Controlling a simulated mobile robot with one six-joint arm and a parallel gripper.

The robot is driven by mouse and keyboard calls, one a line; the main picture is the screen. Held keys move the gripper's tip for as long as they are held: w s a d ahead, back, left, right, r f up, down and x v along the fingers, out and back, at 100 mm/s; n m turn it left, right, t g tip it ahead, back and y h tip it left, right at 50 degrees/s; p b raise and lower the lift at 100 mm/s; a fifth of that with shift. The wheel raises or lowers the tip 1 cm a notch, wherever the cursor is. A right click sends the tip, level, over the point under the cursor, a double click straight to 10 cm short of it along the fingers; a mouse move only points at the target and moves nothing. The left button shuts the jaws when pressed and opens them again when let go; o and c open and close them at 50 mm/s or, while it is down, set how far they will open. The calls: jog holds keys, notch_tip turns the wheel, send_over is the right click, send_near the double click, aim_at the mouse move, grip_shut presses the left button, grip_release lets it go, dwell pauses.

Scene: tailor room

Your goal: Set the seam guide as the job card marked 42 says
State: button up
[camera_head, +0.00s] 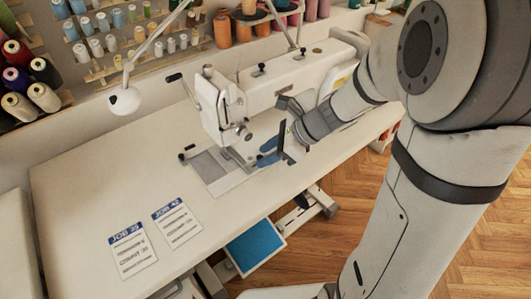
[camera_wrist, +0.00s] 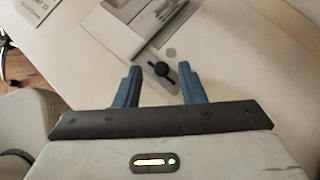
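The job card that seems to read 42 (camera_head: 177,225) lies flat on the table, with small lines too blurred to read. The white sewing machine (camera_head: 285,85) stands at the back, with a grey bed plate (camera_head: 213,170) under its head. My gripper (camera_head: 268,152) is at the right of the plate, near the needle area, pointing left. I cannot tell for certain which part is the seam guide.
A second card, apparently job 35 (camera_head: 132,250), lies left of the first. A lamp head (camera_head: 125,101) hangs over the table's back left. Thread racks (camera_head: 130,40) line the wall. The white tabletop (camera_head: 90,180) is clear at left. A blue pedal (camera_head: 256,246) is below the front edge.

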grip_shut()
dwell(0.4)
jog(key=shift+w+d+r+p, duration=0.1)
jog(key=shift+w+d+p, duration=0.2)
jog(key=shift+d+p, duration=0.25)
jog(key=shift+w+d, duration=0.15)
jog(key=shift+d, duration=0.15)
grip_release()
